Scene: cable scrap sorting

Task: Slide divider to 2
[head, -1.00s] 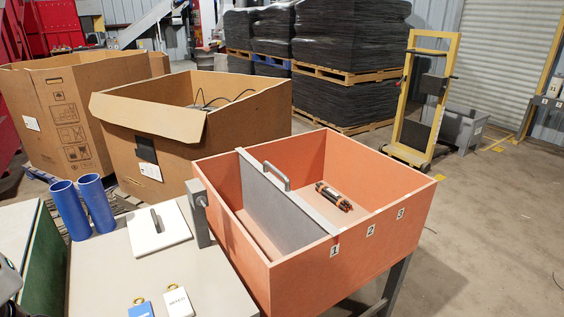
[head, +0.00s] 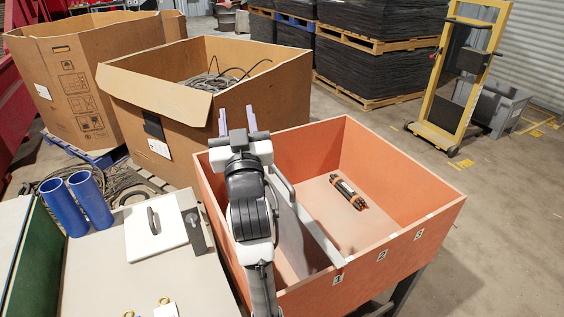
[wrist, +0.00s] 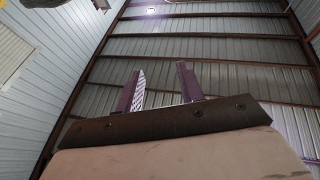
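The grey divider (head: 318,238) stands across the orange bin (head: 430,220), its front end at the label 1 (head: 338,281). Its handle (head: 283,184) sits on its top edge, partly behind my arm. The label 2 (head: 382,256) is on the bin's front wall, right of label 1. My gripper (head: 237,120) is above the bin's back left part, left of and apart from the handle. Its two purple fingers are spread with nothing between them. In the wrist view the fingers (wrist: 162,88) point up towards the roof. My arm hides much of the left compartment.
A dark cable bundle (head: 347,192) with orange bands lies in the right compartment. The label 3 (head: 419,234) is further right. A cardboard box (head: 215,115) stands behind the bin.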

